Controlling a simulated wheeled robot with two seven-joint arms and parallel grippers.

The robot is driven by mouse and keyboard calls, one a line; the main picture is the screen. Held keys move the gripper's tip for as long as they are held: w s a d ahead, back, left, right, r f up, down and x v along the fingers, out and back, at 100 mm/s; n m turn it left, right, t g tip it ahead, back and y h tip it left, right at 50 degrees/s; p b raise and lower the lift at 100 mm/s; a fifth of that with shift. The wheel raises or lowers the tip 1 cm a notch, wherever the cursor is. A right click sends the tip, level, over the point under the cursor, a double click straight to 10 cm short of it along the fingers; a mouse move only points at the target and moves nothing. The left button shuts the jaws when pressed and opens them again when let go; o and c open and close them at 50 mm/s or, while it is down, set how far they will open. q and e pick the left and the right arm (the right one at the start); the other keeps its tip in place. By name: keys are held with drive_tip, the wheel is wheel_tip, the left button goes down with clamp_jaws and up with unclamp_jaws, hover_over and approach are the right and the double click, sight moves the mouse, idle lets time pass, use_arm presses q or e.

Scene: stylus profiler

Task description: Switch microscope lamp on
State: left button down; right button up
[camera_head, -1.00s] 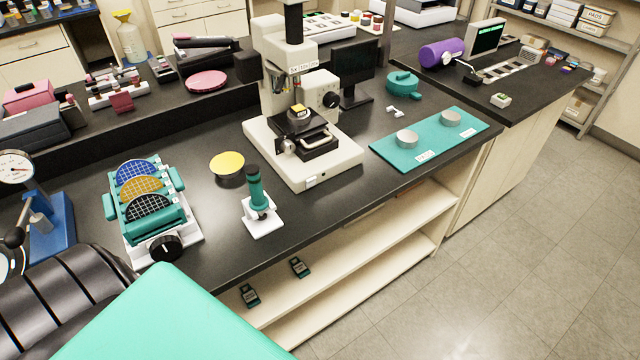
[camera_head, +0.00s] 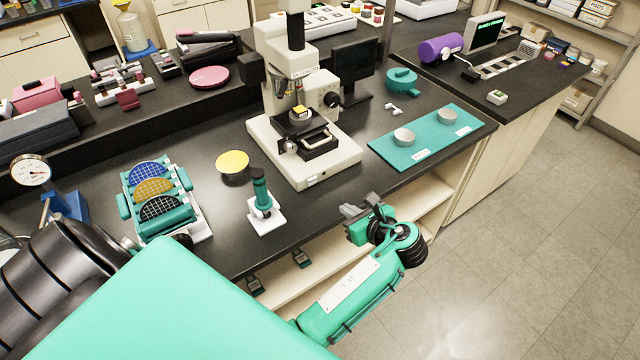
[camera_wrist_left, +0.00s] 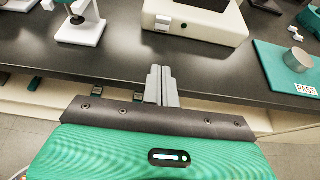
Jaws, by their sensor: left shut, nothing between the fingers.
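The white microscope (camera_head: 345,152) with a black tube stands on the black bench in the middle of the head view. A small switch-like part (camera_head: 316,178) sits on the front of its base. The base front also shows in the left wrist view (camera_wrist_left: 210,27), with a small light part (camera_wrist_left: 163,22) at its left end. My left gripper (camera_head: 350,210) is off the bench's front edge, in front of the microscope and apart from it. Its fingers (camera_wrist_left: 161,72) are shut and empty, pointing toward the base. I cannot tell the switch's position. My right gripper is not in view.
A teal mat (camera_head: 420,152) with metal discs lies to the right. A rack (camera_head: 150,195) of coloured wafers stands at left. The bench strip before the microscope is clear; a shelf (camera_head: 290,285) is below.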

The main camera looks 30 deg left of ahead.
sight(313, 182)
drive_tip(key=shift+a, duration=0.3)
use_arm(q)
drive_tip(key=shift+w+a+f, duration=0.1)
